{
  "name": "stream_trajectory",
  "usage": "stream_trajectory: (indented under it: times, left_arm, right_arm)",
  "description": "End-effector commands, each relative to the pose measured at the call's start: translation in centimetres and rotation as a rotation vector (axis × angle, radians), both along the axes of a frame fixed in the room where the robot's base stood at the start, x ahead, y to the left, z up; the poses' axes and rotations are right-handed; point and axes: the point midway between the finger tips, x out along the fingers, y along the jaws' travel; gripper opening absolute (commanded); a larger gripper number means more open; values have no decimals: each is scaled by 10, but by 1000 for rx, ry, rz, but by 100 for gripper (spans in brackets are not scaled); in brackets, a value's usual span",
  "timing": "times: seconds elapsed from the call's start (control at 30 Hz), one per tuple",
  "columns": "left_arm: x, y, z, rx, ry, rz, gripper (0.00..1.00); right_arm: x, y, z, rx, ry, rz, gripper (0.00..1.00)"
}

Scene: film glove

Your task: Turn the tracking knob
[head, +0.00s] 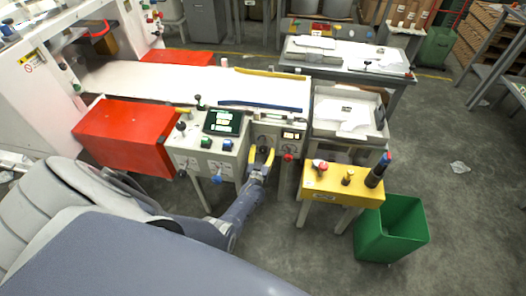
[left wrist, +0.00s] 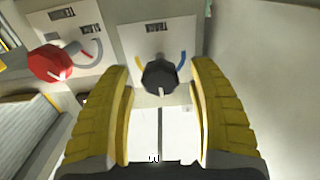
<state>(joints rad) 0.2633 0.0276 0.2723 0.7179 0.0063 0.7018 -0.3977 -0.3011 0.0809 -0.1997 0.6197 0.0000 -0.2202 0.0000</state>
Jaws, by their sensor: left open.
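A black round knob (left wrist: 163,77) with a white pointer mark sits on a pale plate in the left wrist view, with a yellow arc on its left and a blue arc on its right. Its label is too small to read, so I cannot tell whether it is the tracking knob. My left gripper (head: 261,152) is at the front of the machine's control panel (head: 265,136) in the head view. Its yellow fingers are open, one on either side of the knob in the left wrist view (left wrist: 160,82), with gaps showing. In the head view the gripper hides the knob. My right gripper is not in view.
A red knob (left wrist: 50,63) is left of the black one. A console with a screen (head: 222,122) stands left of my gripper. A yellow stand (head: 343,190) with buttons and a green bin (head: 392,240) are to the right. Open floor lies beyond them.

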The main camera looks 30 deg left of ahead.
Motion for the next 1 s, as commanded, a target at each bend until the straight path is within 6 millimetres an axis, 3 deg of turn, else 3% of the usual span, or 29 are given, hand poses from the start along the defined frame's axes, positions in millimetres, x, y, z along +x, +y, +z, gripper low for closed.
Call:
stream_trajectory:
  times: [0.5, 1.0]
  left_arm:
    - [4, 2, 0, 0, 0, 0, 59]
    - [4, 2, 0, 0, 0, 0, 1]
  right_arm:
    - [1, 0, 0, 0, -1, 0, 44]
    - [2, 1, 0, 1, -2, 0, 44]
